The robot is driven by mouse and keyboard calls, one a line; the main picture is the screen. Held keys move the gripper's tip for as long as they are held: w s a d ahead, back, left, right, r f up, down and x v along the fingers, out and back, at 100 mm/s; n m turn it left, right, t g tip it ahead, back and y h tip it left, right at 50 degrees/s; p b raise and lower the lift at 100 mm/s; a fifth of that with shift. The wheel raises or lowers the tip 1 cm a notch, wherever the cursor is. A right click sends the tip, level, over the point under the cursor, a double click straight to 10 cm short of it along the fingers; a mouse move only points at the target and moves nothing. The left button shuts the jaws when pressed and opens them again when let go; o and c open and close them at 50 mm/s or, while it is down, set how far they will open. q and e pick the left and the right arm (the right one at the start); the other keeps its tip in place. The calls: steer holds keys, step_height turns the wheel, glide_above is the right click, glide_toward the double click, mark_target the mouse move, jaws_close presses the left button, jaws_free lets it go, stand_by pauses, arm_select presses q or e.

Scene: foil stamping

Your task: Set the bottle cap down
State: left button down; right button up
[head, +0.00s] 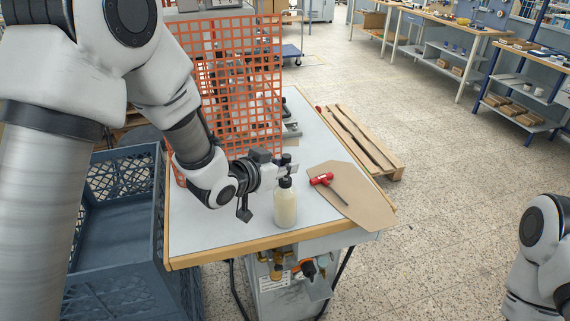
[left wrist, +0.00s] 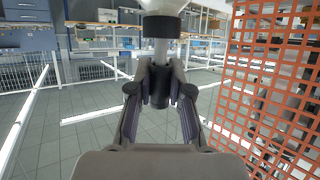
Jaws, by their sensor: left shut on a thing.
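The bottle (head: 285,208) is pale cream with a black collar (head: 285,183) and stands upright near the table's front edge. My left gripper (head: 287,164) is directly above it, its fingers reaching to the right. It is shut on the small black bottle cap (head: 286,158). In the left wrist view, which looks upside down, the cap (left wrist: 160,88) sits between the fingertips. A grey stem (left wrist: 161,50) runs between the cap and the black collar (left wrist: 161,26). I cannot tell whether the cap is seated on the stem or just touching it. My right gripper is out of view.
A red-handled tool (head: 322,179) lies on a brown board (head: 350,202) right of the bottle. An orange mesh guard (head: 240,75) stands behind my left gripper. A blue crate (head: 115,205) is left of the white tabletop (head: 220,237). A wooden pallet (head: 365,140) lies beyond the table.

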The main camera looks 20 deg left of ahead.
arm_select(q)
steer(key=shift+f+b, duration=0.3)
steer(key=shift+f, duration=0.15)
steer(key=c, duration=1.1)
jaws_free()
